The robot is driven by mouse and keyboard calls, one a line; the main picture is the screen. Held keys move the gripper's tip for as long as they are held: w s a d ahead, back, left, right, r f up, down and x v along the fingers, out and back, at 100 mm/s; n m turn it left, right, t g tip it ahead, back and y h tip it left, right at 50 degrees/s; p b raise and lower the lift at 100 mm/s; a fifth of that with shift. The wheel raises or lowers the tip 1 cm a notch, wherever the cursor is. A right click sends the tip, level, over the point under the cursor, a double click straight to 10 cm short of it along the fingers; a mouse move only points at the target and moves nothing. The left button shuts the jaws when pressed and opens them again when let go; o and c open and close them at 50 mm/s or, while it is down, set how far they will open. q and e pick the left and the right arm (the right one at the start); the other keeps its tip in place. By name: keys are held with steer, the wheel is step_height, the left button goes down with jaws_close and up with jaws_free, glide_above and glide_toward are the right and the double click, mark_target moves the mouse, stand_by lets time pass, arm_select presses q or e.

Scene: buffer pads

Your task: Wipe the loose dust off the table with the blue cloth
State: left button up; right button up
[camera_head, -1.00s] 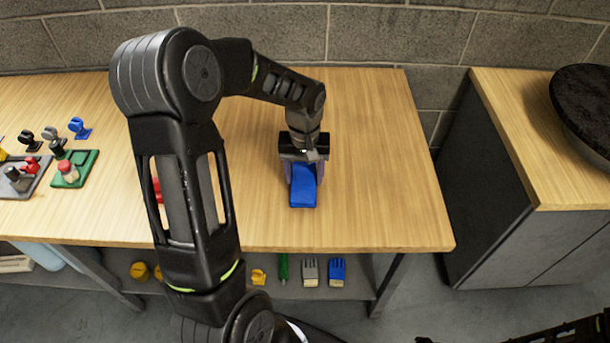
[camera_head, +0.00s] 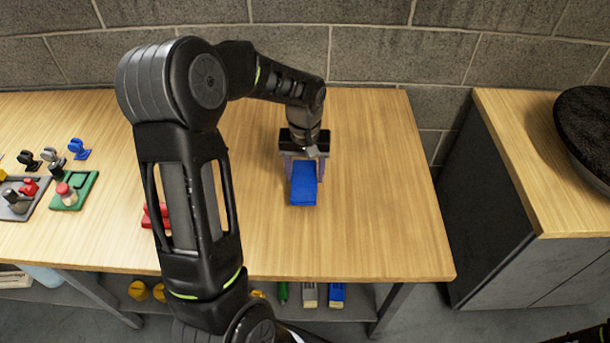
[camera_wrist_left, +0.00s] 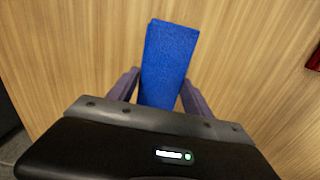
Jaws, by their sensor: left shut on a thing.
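The blue cloth (camera_head: 304,185) is a folded, flat rectangular pad on or just above the wooden table (camera_head: 375,190), right of the table's middle. My left gripper (camera_head: 302,172) points down and is shut on the cloth, one finger on each side. In the left wrist view the cloth (camera_wrist_left: 168,62) sticks out between the two fingers of my left gripper (camera_wrist_left: 160,92). I cannot make out loose dust on the table. My right gripper does not show; only a dark part of my body shows at the bottom right corner.
At the table's left stand a green tray (camera_head: 86,196), a grey tray (camera_head: 22,206) and several small coloured pieces. A red object (camera_head: 151,215) is partly behind my left arm. The table right of the cloth looks clear. A cabinet (camera_head: 545,215) with a dark round object stands right.

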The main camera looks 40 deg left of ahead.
arm_select(q)
steer(key=shift+w+a+r+p, duration=0.15)
steer(key=shift+r+p, duration=0.4)
steer(key=shift+r, duration=0.3)
steer(key=shift+r+p, duration=0.9)
steer(key=shift+r, duration=0.45)
